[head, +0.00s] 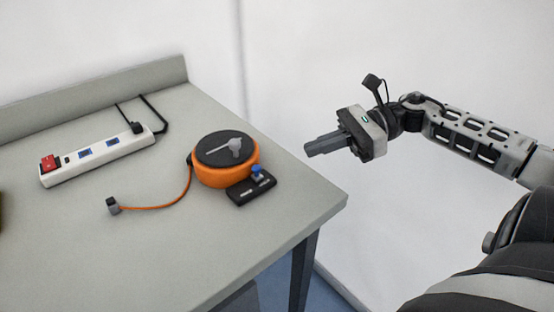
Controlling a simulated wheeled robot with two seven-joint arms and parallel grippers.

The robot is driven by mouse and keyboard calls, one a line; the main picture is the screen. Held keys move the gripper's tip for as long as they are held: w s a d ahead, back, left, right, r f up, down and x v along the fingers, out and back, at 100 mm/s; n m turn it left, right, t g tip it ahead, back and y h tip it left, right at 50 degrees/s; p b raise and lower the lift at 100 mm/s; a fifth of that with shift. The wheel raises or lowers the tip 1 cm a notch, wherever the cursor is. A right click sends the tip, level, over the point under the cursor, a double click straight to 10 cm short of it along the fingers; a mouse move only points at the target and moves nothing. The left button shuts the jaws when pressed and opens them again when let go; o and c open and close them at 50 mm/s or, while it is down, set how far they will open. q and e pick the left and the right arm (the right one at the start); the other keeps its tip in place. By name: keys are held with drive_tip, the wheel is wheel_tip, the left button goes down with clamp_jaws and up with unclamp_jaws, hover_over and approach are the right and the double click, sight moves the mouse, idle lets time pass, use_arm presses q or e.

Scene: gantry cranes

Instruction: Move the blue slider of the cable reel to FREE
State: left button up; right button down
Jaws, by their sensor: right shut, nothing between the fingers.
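The cable reel (208,173) is an orange drum with a dark top and a grey crank, lying flat on the grey table. Its small blue slider (257,170) stands on a black plate (240,196) at the reel's front right. The plate's markings are too small to read. An orange cable (163,207) runs left from the reel to a small grey plug (113,206). My right gripper (309,149) is shut and empty, to the right of the reel and apart from it, pointing left. My left gripper is not in view.
The grey table (209,237) has a raised back edge (100,86) and a front right corner near the reel. A white power strip (105,159) with a red switch (49,163) and a black plugged-in cord (152,110) lies at the back left. The table front is clear.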

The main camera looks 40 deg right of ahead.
sight(262, 185)
drive_tip(key=x, duration=0.6)
drive_tip(key=shift+w+a+f+b, duration=0.1)
drive_tip(key=shift+w+a+b, duration=0.1)
drive_tip(key=shift+a+b, duration=0.2)
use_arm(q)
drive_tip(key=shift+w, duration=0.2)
use_arm(e)
drive_tip(key=shift+x, duration=0.75)
drive_tip(key=a, duration=0.3)
drive_tip(key=shift+s+a+b, duration=0.1)
drive_tip(key=shift+b, duration=0.2)
drive_tip(key=shift+a, duration=0.25)
drive_tip(key=shift+s, duration=0.1)
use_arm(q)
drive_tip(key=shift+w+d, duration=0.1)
